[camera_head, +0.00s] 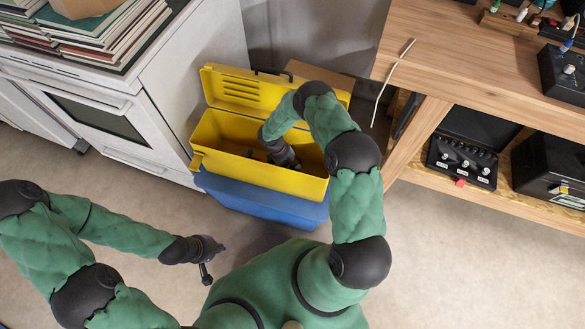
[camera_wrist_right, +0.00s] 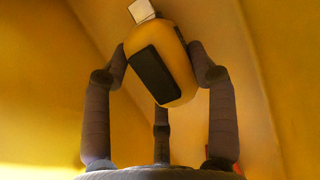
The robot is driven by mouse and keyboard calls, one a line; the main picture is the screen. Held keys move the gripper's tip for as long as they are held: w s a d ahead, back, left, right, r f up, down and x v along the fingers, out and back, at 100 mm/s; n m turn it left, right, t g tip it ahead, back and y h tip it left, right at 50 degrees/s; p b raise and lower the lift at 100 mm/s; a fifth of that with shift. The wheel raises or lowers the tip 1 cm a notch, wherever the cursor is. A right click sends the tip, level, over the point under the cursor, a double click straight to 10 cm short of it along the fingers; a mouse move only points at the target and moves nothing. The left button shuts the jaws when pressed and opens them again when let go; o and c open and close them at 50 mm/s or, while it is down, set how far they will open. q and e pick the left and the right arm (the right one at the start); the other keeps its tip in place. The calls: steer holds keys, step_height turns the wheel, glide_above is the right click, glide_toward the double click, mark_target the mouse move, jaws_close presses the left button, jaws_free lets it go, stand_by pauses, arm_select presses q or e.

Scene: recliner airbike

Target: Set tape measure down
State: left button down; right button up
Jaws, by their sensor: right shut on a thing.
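The yellow tape measure (camera_wrist_right: 172,50), with a black side panel and a pale end tab, shows in the right wrist view. It sits tilted between the fingers of my right gripper (camera_wrist_right: 162,65), which is shut on it. In the head view my right gripper (camera_head: 284,157) reaches down inside the open yellow toolbox (camera_head: 225,166); the tape measure is hidden there. Yellow walls surround it in the wrist view. Whether it touches the box floor I cannot tell. My left gripper (camera_head: 210,260) is open and empty over the floor, left of my body.
The toolbox stands on a blue box (camera_head: 262,203), its lid (camera_head: 235,88) raised at the back. A white oven (camera_head: 120,110) stands close on the left. A wooden workbench (camera_head: 455,50) with black cases is on the right. The floor in front is clear.

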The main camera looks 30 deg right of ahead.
steer(key=o, duration=1.4)
steer(key=shift+f, duration=0.15)
steer(key=p+v, duration=0.4)
steer(key=v, duration=0.8)
steer(key=shift+s, duration=0.1)
